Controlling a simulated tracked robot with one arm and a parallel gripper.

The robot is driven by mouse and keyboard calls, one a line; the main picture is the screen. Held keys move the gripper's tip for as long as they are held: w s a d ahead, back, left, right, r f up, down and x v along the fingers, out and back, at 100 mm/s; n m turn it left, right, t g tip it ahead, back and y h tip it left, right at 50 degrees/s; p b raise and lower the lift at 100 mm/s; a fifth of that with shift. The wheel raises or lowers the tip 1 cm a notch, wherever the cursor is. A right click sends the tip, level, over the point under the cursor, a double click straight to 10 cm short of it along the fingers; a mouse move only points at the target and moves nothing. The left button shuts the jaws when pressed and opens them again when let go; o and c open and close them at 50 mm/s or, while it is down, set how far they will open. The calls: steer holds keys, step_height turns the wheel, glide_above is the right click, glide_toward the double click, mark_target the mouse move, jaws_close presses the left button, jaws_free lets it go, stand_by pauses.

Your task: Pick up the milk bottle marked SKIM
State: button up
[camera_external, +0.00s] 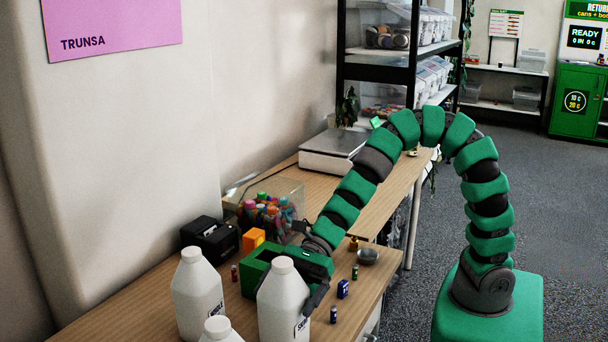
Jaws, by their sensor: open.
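Three white milk bottles stand at the near end of the wooden table. The right bottle (283,298) has a dark label on its lower right side, partly readable and seeming to begin with S. The left bottle (197,292) has a label I cannot read for sure. The front bottle (218,331) is mostly cut off by the bottom edge. My green gripper (296,277) is open, close behind and around the right bottle's upper part. One dark finger shows along the bottle's right side; the other is hard to make out. Contact cannot be told.
A clear bin of colourful items (268,212), a black device (210,238) and an orange block (253,239) stand behind the bottles. Small batteries (343,288) and a metal bowl (368,256) lie to the right. A scale (333,148) sits farther back.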

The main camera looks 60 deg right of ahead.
steer(key=shift+a+f, duration=0.25)
steer(key=shift+a, duration=0.45)
steer(key=c, duration=0.9)
steer(key=shift+r, duration=0.15)
